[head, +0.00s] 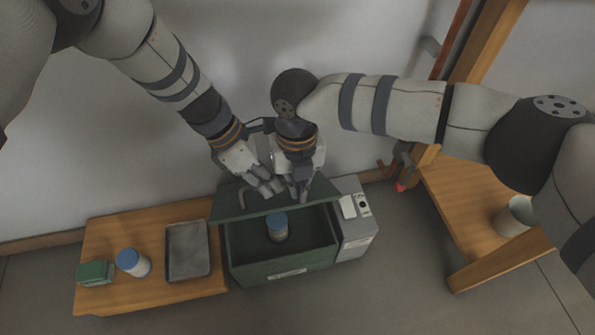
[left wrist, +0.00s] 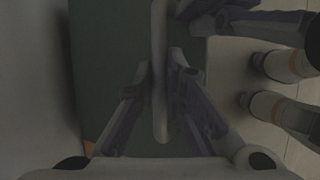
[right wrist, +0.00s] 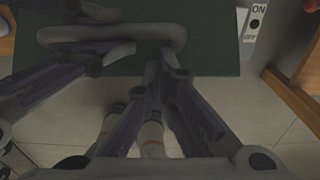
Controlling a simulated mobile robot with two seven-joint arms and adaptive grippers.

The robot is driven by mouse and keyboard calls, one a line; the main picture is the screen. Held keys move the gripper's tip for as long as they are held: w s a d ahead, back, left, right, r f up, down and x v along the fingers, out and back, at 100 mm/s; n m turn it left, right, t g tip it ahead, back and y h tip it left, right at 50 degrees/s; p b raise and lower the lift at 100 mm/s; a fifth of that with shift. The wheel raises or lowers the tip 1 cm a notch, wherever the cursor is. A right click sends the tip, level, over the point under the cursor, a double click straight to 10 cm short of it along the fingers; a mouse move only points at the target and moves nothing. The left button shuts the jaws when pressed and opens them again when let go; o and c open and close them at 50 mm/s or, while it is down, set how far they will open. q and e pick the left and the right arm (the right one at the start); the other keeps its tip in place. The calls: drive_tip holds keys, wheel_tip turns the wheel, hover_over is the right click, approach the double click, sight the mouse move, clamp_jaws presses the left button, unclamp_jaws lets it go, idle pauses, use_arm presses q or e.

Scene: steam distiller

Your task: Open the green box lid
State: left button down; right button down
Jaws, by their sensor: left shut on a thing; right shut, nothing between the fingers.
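The green box (head: 285,263) stands on the floor with its dark green lid (head: 262,213) raised, tilted up along the back edge. The handle also shows in the right wrist view (right wrist: 110,34). My right gripper (head: 302,196) is beside the left one, close to the lid. Its fingers (right wrist: 160,65) are shut and empty, near the handle.
A low wooden table (head: 150,297) at left holds a grey tray (head: 187,252), a blue-capped jar (head: 133,262) and a green block (head: 96,272). A grey unit (head: 356,230) with a switch is right of the box. A wooden shelf (head: 470,215) with a pot (head: 514,217) stands farther right.

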use_arm(q)
drive_tip(key=shift+w+a+f, duration=0.2)
drive_tip(key=shift+w+a, duration=0.1)
drive_tip(key=shift+a, duration=0.1)
use_arm(e)
drive_tip(key=shift+f, duration=0.4)
drive_tip(key=shift+w+a+r, duration=0.2)
drive_tip(key=shift+w+r, duration=0.3)
drive_tip(key=shift+w, duration=0.05)
use_arm(q)
drive_tip(key=c, duration=1.7)
unclamp_jaws()
drive_tip(key=shift+f, duration=0.1)
use_arm(e)
drive_tip(key=shift+f, duration=0.1)
use_arm(q)
drive_tip(key=shift+o, duration=0.2)
drive_tip(key=shift+d, duration=0.1)
use_arm(e)
drive_tip(key=shift+w, duration=0.1)
